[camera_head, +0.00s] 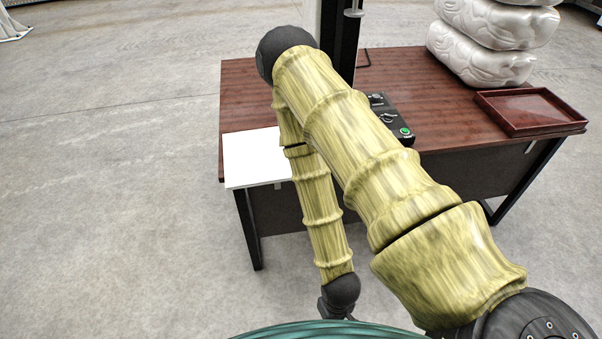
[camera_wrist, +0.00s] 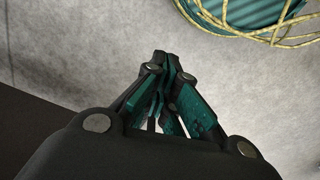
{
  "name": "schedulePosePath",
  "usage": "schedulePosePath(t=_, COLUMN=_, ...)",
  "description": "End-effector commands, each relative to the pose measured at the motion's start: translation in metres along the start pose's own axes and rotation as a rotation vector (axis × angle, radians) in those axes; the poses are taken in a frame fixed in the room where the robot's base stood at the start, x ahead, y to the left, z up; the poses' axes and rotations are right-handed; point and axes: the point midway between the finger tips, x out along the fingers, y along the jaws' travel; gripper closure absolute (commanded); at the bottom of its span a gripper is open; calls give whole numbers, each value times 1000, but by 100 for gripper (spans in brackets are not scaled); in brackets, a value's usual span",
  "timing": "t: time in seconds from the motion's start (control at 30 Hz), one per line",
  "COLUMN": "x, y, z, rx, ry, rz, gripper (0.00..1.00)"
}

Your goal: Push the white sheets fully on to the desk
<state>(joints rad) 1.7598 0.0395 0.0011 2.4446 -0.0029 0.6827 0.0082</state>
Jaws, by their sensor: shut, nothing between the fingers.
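The white sheets (camera_head: 256,158) lie at the left front corner of the brown desk (camera_head: 245,100) in the head view. Their front edge juts out past the desk's front edge, and my arm hides their right side. My gripper (camera_wrist: 170,62) is shut and empty in the wrist view, pointing down over the grey floor. In the head view only a dark part of my gripper (camera_head: 338,308) shows, low in front of the desk and apart from the sheets.
A black control box (camera_head: 392,122) with a green button sits mid-desk, partly behind my arm. A red-brown tray (camera_head: 530,110) lies at the desk's right end. White stacked sacks (camera_head: 480,50) stand behind it. A dark post (camera_head: 340,45) rises at the back. Floor to the left is clear.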

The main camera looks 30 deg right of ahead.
Motion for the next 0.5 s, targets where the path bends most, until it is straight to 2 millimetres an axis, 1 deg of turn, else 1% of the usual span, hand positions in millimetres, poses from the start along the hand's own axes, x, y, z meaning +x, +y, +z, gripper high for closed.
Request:
schedulePosePath(t=0.07, x=-5, y=-3, z=-15, rx=8, ry=6, rz=-7, gripper=100)
schedulePosePath(t=0.1, x=-8, y=-8, z=-29, rx=3, ry=8, rz=-12, gripper=100)
schedulePosePath(t=0.17, x=-15, y=-13, z=-48, rx=13, ry=10, rz=-20, gripper=100)
schedulePosePath(t=0.2, x=-21, y=-15, z=-62, rx=26, ry=11, rz=-27, gripper=100)
schedulePosePath(t=0.27, x=-31, y=-18, z=-84, rx=48, ry=10, rz=-36, gripper=100)
schedulePosePath(t=0.3, x=-39, y=-20, z=-98, rx=62, ry=9, rz=-41, gripper=100)
schedulePosePath(t=0.37, x=-52, y=-23, z=-120, rx=80, ry=8, rz=-47, gripper=100)
schedulePosePath(t=0.4, x=-61, y=-25, z=-134, rx=92, ry=6, rz=-50, gripper=100)
schedulePosePath(t=0.47, x=-77, y=-28, z=-156, rx=108, ry=5, rz=-53, gripper=100)
schedulePosePath(t=0.5, x=-88, y=-30, z=-171, rx=118, ry=4, rz=-53, gripper=100)
